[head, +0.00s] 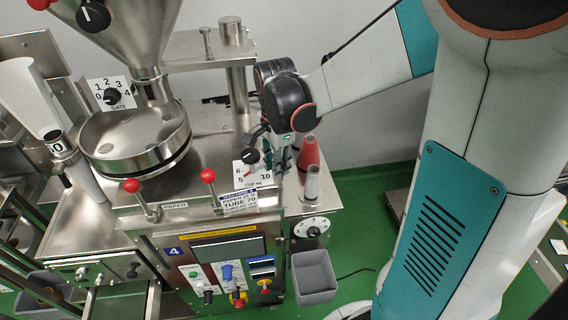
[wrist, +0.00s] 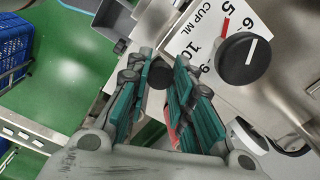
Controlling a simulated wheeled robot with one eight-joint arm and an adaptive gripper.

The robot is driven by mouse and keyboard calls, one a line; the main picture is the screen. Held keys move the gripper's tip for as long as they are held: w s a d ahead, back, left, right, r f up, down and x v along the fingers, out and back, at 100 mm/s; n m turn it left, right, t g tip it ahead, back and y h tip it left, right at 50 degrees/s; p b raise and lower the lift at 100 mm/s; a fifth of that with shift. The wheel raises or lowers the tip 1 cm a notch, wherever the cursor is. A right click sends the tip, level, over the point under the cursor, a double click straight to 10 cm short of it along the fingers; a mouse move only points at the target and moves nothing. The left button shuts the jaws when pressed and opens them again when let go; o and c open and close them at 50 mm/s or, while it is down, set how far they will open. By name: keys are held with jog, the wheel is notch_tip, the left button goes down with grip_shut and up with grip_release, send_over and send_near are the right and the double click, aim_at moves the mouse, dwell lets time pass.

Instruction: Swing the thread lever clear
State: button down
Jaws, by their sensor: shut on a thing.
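My gripper (head: 281,157) is at the right side of the packing machine, by the cup dial and the thread cones. In the wrist view its teal fingers (wrist: 160,80) are closed around a dark round knob (wrist: 158,75), which looks like the end of the thread lever. The rest of the lever is hidden by the fingers and cannot be made out in the head view. A red thread cone (head: 309,153) stands just right of the gripper. Part of it shows behind the fingers in the wrist view (wrist: 173,134).
The cup ML dial (wrist: 243,58) is close to the fingers; it also shows in the head view (head: 250,157). A pale spool (head: 313,184) stands before the cone. A grey bin (head: 314,277) is below. Red-knobbed levers (head: 208,176) rise from the machine's front.

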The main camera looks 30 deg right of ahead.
jog(key=shift+w+a+m, duration=0.15)
jog(key=shift+a+m, duration=0.1)
jog(key=shift+m, duration=0.05)
jog(key=c, duration=1.4)
grip_release()
notch_tip(320, 180, up, 12)
